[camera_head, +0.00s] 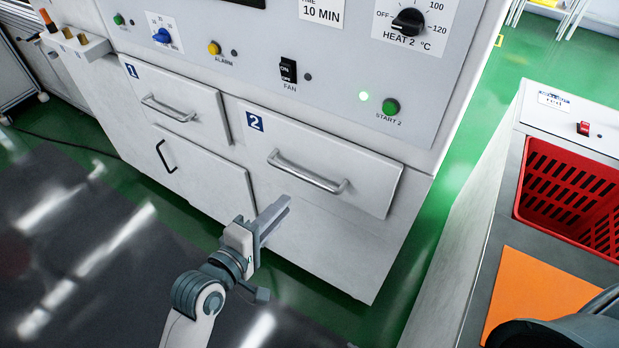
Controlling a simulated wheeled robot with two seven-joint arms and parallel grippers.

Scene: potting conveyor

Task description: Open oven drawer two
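Drawer two (335,190) is a white front panel with a blue "2" label, low on the oven's right side. It appears closed, flush with the front. Its silver bar handle (308,172) runs across the panel. My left gripper (285,205) is in front of the oven, below and left of that handle in the picture, and not touching it. Its fingers look together with nothing between them. Part of my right arm shows at the bottom right corner, but its gripper is not in view.
Drawer one (180,105) and a lower panel with a black handle (165,157) are to the left. The control panel (330,85) is above the drawers. At right, a bench holds a red crate (570,190) and an orange mat (540,290). Floor before the oven is clear.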

